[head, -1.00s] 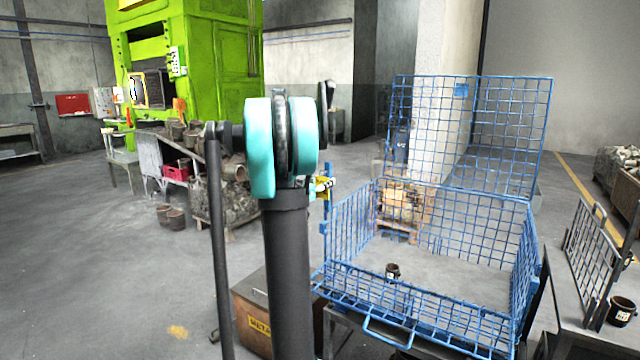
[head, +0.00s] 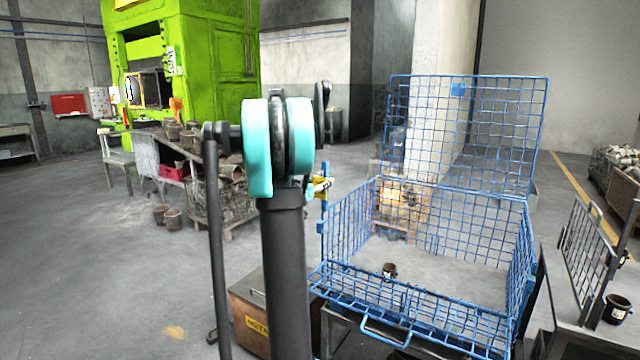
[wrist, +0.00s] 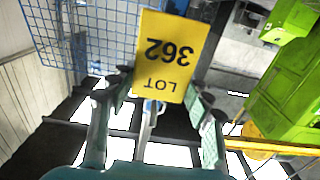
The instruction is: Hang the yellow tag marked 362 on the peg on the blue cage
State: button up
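The yellow tag (wrist: 170,55), printed LOT 362, appears upside down in the wrist view. My gripper (wrist: 160,88) has one finger at each side edge of it and seems shut on it near its LOT end. In the head view the tag (head: 320,190) is small, just right of my arm, with a pale fingertip across it. A blue upright post (head: 323,212) stands beside it at the left side of the blue cage (head: 435,312). The peg is not clearly visible, and I cannot tell whether the tag touches it.
A dark cup (head: 389,270) is inside the cage. A brown METAL box (head: 250,325) stands below left of it. A dark rack panel (head: 585,250) and another cup (head: 616,309) are at right.

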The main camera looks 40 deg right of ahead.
jog(key=shift+o, duration=0.8)
jog(key=v, duration=1.2)
